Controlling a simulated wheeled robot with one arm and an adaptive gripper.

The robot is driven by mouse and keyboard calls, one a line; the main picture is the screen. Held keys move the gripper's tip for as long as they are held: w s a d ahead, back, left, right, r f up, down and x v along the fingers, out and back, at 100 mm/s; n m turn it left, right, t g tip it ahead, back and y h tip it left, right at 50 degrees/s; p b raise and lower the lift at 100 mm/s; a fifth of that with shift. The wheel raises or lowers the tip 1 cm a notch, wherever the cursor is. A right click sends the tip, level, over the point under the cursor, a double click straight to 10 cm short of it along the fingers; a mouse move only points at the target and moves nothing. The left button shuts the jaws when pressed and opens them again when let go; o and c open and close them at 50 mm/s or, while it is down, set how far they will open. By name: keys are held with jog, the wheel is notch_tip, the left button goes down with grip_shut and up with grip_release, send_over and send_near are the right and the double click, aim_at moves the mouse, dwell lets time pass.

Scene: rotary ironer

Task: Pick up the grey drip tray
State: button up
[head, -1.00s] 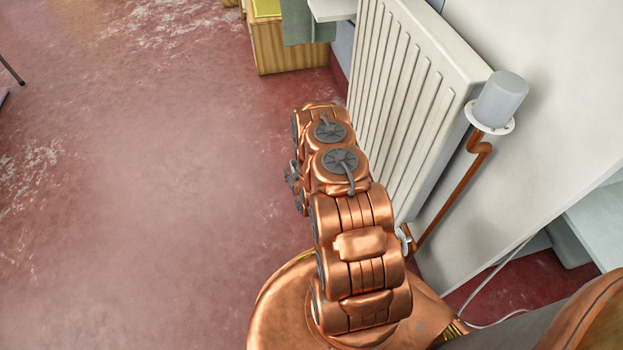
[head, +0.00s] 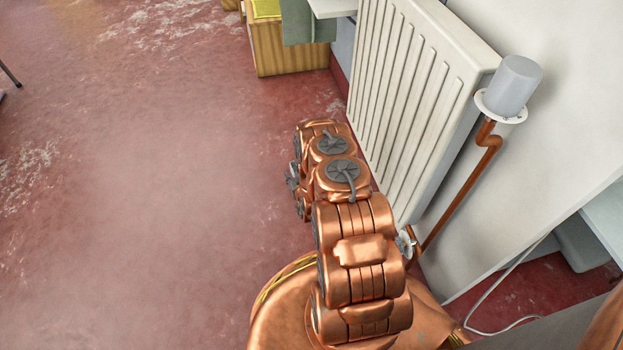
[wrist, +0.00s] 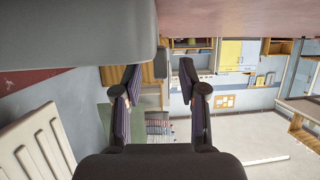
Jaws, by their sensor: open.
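I cannot make out a grey drip tray in either view. My gripper (wrist: 160,100) shows in the wrist view with its two dark fingers apart and nothing between them. In the head view my copper arm is folded in front of me, and I cannot clearly make out the fingers there.
A white radiator (head: 415,95) stands on the wall close right of my arm. A grey cylinder (head: 514,85) on a white disc tops a copper pipe (head: 460,195). A wooden box (head: 292,55) stands at the back.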

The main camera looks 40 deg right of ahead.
jog(key=shift+x, duration=0.95)
jog(key=shift+c, duration=0.3)
grip_shut()
